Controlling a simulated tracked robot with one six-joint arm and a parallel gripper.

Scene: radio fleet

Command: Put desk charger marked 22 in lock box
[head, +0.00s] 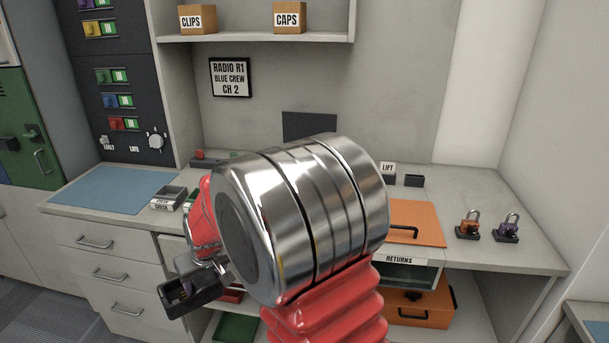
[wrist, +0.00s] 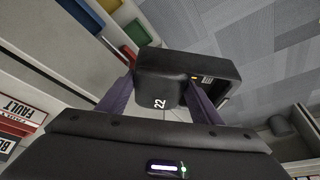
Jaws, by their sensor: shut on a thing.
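The black desk charger marked 22 (wrist: 160,90) is between the two purple fingers of my gripper (wrist: 160,96) in the wrist view, with its number facing the camera. In the head view the charger (head: 192,296) hangs in the air in front of the drawers, tilted, and my gripper (head: 216,268) is partly hidden by my arm. No label reading lock box shows. An orange case with dark fittings (head: 420,312) stands on the lower shelf under the desk, partly hidden by my arm; I cannot tell if it is the lock box.
An orange panel with a black handle (head: 425,218) lies on the desk above the RETURNS label (head: 402,260). Two padlocks (head: 468,225) (head: 508,228) are at the right. A blue mat (head: 110,189) lies at the left. My arm hides the desk's middle.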

